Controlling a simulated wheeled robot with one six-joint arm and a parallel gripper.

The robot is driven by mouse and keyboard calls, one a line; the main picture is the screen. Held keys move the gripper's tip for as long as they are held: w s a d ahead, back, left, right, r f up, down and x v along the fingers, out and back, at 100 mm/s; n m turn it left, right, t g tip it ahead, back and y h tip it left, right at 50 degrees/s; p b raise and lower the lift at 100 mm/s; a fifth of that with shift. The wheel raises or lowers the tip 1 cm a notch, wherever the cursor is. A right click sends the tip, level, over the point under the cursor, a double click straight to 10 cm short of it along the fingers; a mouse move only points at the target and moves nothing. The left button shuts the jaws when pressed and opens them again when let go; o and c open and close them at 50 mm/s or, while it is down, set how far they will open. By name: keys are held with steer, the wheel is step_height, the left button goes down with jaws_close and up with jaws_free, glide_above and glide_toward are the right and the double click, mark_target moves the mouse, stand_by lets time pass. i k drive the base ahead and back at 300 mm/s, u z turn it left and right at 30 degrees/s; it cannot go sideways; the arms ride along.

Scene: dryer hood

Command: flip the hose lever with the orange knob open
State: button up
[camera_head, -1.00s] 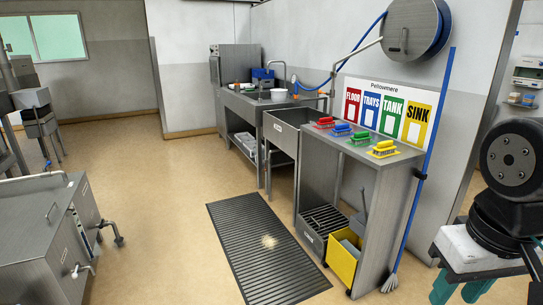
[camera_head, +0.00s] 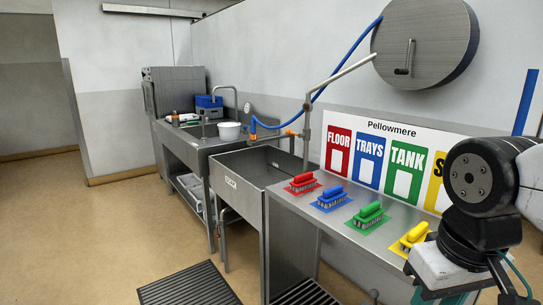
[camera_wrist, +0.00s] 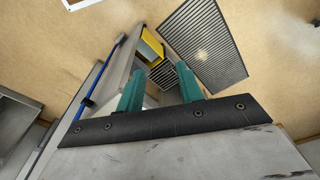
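The blue hose (camera_head: 346,62) hangs from the round steel reel (camera_head: 426,42) on the wall and loops down beside the sink. Small orange parts (camera_head: 291,133) show by the upright pipe at the sink's back, at the hose's lower run. They are too small to tell which is the lever's knob or how the lever is set. My gripper (camera_wrist: 161,80) is open and empty in the wrist view, its two teal fingers apart, pointing down over the floor area. It is far from the hose; my arm stands at the right of the head view.
A steel counter holds red, blue, green (camera_head: 369,215) and yellow brushes before a colour-coded sign (camera_head: 390,161). A deep sink (camera_head: 252,168) and a worktop with a white bowl (camera_head: 229,131) lie beyond. A dark floor grate (camera_head: 189,286) lies in front; floor to the left is clear.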

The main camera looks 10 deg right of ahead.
mark_target(287, 131)
steer(key=i, duration=0.25)
steer(key=z, duration=0.05)
steer(key=k, duration=0.65)
steer(key=u, duration=0.45)
steer(key=i, duration=0.55)
steer(key=u, duration=0.95)
steer(key=i, duration=1.45)
steer(key=z, duration=1)
steer(key=i, duration=0.65)
steer(key=z, duration=0.65)
